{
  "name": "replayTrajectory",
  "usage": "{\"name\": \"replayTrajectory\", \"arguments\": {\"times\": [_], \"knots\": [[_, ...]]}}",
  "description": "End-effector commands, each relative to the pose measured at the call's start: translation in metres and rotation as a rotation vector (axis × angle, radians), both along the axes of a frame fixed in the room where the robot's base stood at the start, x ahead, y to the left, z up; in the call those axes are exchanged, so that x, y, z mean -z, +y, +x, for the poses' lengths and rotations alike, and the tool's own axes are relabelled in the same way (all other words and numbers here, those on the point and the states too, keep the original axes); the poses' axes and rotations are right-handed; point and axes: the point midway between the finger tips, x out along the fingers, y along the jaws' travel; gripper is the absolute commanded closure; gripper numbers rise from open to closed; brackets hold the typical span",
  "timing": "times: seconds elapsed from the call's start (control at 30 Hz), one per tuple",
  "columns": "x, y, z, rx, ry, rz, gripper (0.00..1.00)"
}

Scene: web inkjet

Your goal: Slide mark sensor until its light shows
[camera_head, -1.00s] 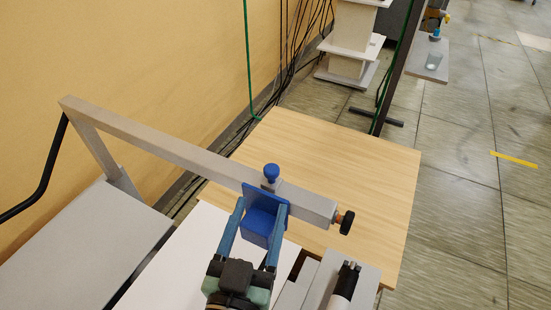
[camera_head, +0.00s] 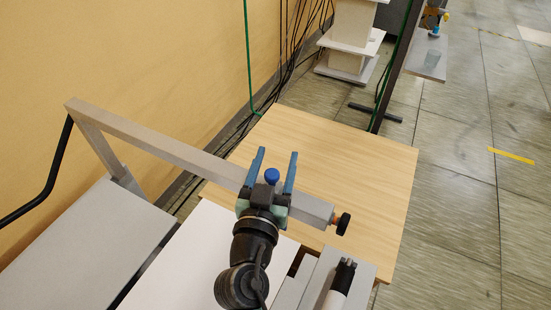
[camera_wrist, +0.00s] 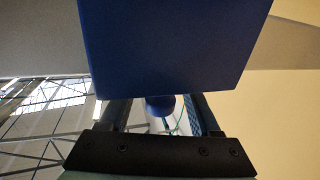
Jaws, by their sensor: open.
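The mark sensor is a blue block on a grey rail (camera_head: 165,147). Its blue knob (camera_head: 272,175) stands above the rail, right of the rail's middle, and the gripper hides the block in the head view. In the wrist view the blue block (camera_wrist: 170,45) fills the top centre, with the knob (camera_wrist: 160,106) below it. My gripper (camera_head: 277,152) is open, with its two blue fingers apart on either side of the knob. I cannot tell whether they touch it. No lit lamp shows on the sensor.
The rail ends at a black knob (camera_head: 343,224) on the right. A white surface (camera_head: 200,262) and a wooden board (camera_head: 350,170) lie below the rail. A grey box (camera_head: 85,235) stands left, and a black-and-white cylinder (camera_head: 340,285) sits at the lower right.

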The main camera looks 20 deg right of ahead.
Motion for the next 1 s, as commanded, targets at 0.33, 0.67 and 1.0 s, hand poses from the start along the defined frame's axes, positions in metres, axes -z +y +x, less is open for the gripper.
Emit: {"name": "replayTrajectory", "arguments": {"times": [0.33,0.67,1.0], "knots": [[0.0,0.0001,-0.0004,0.0,0.0,0.0,0.87],[0.0001,0.0003,-0.0004,0.0,0.0,0.0,1.0],[0.0002,0.0003,-0.0004,0.0,0.001,0.001,1.0]]}}
